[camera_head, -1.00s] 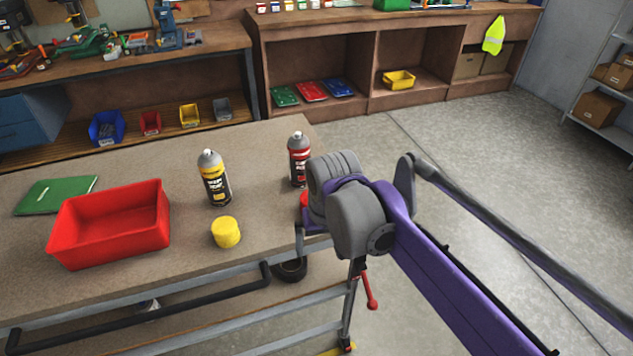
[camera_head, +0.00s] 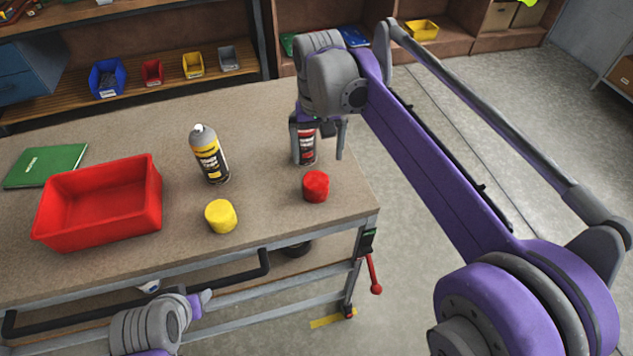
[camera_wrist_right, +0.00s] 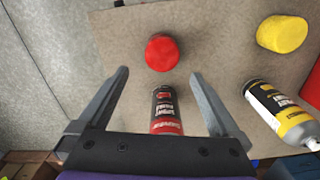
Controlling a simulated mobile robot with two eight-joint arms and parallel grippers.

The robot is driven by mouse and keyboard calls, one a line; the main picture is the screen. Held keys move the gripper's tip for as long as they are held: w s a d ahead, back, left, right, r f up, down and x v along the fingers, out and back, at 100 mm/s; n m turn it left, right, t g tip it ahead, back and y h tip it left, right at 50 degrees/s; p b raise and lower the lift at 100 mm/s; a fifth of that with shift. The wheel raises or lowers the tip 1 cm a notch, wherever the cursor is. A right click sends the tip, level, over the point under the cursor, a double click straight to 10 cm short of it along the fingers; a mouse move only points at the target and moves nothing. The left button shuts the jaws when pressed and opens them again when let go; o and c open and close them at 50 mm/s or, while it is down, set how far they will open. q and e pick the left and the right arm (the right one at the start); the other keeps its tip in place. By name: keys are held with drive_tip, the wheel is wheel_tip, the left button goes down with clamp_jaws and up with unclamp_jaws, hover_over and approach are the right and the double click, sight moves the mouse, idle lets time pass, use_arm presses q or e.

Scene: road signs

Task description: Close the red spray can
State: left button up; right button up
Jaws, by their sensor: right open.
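The red spray can (camera_head: 307,150) stands upright on the workbench, black and red with a label; it also shows in the right wrist view (camera_wrist_right: 165,110). Its top is hidden by my right gripper (camera_head: 318,145). That gripper is open, pointing down, with one finger on each side of the can; in the wrist view both fingers (camera_wrist_right: 160,76) look apart from it. The red cap (camera_head: 316,187) sits on the bench in front of the can, and in the wrist view (camera_wrist_right: 161,52). My left gripper (camera_head: 200,300) is low at the bench's front; its jaws are unclear.
A yellow spray can (camera_head: 210,156) and yellow cap (camera_head: 221,216) stand left of the red can. A red bin (camera_head: 98,208) and green book (camera_head: 45,165) lie further left. The bench's right edge is close to the red cap. A metal rail runs along the front.

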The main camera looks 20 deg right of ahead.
sight(316, 180)
drive_tip(key=shift+w+f, duration=0.1)
drive_tip(key=shift+f, duration=2.7)
drive_tip(key=shift+f, duration=0.1)
drive_tip(key=f, duration=0.5)
drive_tip(key=shift+a, duration=0.25)
drive_tip(key=c, duration=1.1)
